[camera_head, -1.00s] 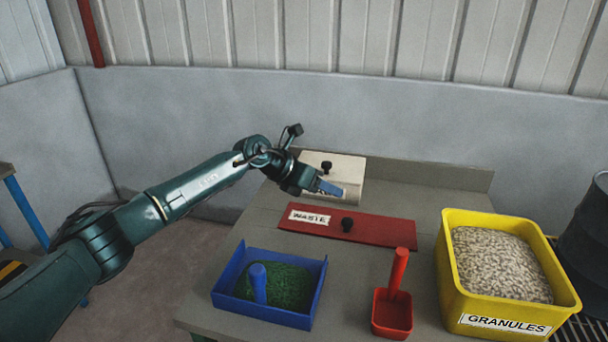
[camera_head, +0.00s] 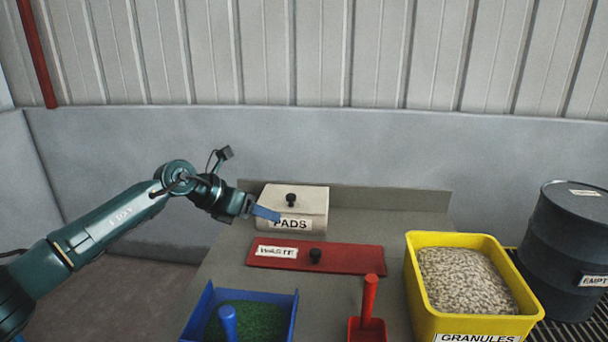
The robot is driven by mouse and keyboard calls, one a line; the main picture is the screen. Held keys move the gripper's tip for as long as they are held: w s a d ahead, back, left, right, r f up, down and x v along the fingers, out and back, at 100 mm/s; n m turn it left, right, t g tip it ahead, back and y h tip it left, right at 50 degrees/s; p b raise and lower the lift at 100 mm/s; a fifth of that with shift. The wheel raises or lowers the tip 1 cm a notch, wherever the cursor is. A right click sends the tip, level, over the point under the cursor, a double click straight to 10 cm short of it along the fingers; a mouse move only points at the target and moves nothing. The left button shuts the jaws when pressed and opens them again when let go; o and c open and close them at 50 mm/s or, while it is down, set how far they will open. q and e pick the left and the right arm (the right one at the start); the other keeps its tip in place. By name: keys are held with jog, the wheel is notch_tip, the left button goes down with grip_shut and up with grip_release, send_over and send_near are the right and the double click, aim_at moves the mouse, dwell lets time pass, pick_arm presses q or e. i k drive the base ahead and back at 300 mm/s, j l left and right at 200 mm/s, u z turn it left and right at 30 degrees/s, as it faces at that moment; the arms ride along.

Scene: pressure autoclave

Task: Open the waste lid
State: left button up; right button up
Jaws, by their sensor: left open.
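The red waste lid (camera_head: 350,259) lies flat and closed on the grey bench, with a white WASTE label at its left and a black knob (camera_head: 315,255) near its middle. My left gripper (camera_head: 266,214) is above and behind the lid's left part, in front of the white PADS box (camera_head: 306,203). Its blue fingers point right, over the edge of the PADS label. It is open and holds nothing that I can see. It is apart from the black knob. My right gripper is not in view.
A blue tray (camera_head: 292,318) with green granules and a blue scoop stands at the front. A red scoop (camera_head: 369,300) is beside it. A yellow GRANULES bin (camera_head: 420,310) and a dark drum (camera_head: 568,248) are at the right. Bare bench (camera_head: 390,222) lies behind the lid.

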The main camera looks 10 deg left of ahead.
aim_at(295, 255)
jog(key=k+j, duration=0.2)
jog(key=j, duration=0.2)
jog(key=k+j, duration=0.15)
jog(key=j, duration=0.2)
jog(key=k+j, duration=0.2)
jog(key=j, duration=0.2)
